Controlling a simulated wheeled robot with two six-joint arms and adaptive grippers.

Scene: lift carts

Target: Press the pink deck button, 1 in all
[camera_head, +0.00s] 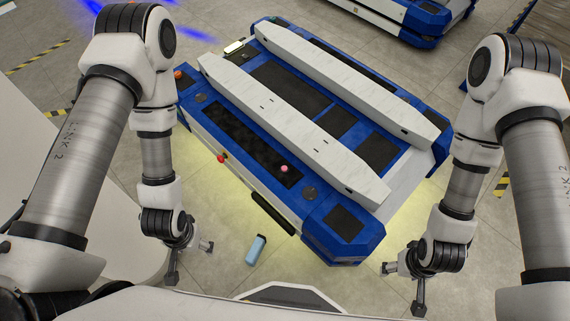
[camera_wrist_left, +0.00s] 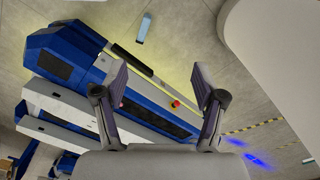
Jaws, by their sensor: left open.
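The pink deck button (camera_head: 284,168) stands on the dark strip along the near side of the blue and white lift cart (camera_head: 345,222). In the left wrist view a small pink spot (camera_wrist_left: 122,104) shows beside one finger and looks like this button, partly hidden. My left gripper (camera_head: 190,262) is open and empty, low over the floor to the left of the cart's near side, well apart from the button. Its two spread fingers frame the cart's side in the left wrist view (camera_wrist_left: 160,84). My right gripper (camera_head: 403,288) has its fingers spread, empty, beyond the cart's near right corner.
A red knob on a yellow base (camera_head: 222,158) sits on the cart's near side, and an orange knob (camera_head: 178,74) at its left end. A light blue bottle (camera_head: 255,250) lies on the floor near my base. Another cart (camera_head: 415,22) stands behind.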

